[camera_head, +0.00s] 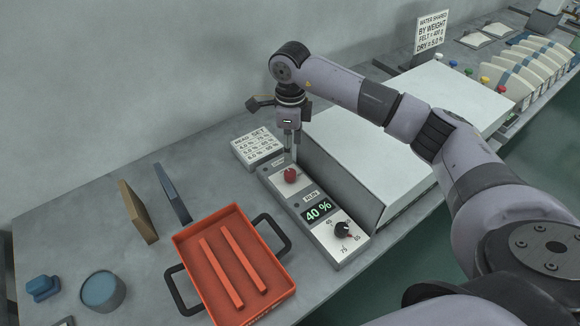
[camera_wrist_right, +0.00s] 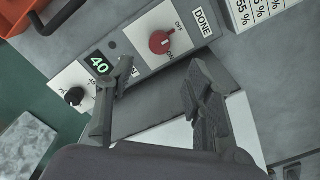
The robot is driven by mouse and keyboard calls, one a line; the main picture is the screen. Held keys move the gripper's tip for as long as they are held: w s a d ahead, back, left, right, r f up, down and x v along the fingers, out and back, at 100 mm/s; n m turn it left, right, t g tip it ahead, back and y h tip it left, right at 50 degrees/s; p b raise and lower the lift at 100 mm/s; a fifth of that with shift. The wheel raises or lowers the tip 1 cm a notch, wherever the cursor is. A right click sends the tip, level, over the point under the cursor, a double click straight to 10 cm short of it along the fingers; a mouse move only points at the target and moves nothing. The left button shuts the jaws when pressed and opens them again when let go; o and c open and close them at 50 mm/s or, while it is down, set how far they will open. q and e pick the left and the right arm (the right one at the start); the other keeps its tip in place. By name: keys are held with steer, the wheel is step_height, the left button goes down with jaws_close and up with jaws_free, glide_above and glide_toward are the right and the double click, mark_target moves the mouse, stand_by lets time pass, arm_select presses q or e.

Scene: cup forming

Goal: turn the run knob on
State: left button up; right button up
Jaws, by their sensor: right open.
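The red knob (camera_head: 291,175) sits on the narrow grey control panel (camera_head: 338,250), near its far end. In the right wrist view the red knob (camera_wrist_right: 159,42) has OFF and ON printed beside it; I cannot clearly tell which word its pointer is at. My right gripper (camera_head: 291,148) points down close to the knob in the head view. In the wrist view its two fingers (camera_wrist_right: 160,72) are spread with nothing between them, and the knob appears beyond them, apart from the fingertips. My left gripper is not in view.
The panel also has a display (camera_head: 318,210) reading 40 % and a black dial (camera_head: 344,230). A large white-topped box (camera_head: 385,135) stands right beside the panel. An orange tray (camera_head: 205,285) with two bars is at left.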

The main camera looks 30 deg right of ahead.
mark_target(290, 172)
step_height(290, 172, down, 10)
steer(key=shift+p, duration=0.9)
steer(key=shift+c, duration=0.2)
jaws_close()
